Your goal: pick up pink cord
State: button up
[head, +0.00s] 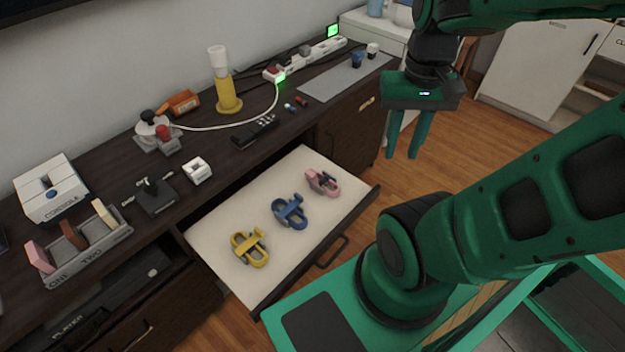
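The pink cord (325,184) lies coiled in the open drawer (290,177), at its right end, with a dark part across its middle. A blue cord (291,213) lies to its left and a yellow cord (249,249) lies further left in the same drawer. My gripper (403,155) hangs in the air to the right of the drawer and higher up in the picture. Its two green fingers point down and are apart, with nothing between them.
Wooden floor lies beyond.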

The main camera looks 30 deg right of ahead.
aim_at(326, 181)
jog(key=z, duration=0.1)
jog(key=k, duration=1.45)
jog(key=u, duration=0.5)
jog(key=i, duration=1)
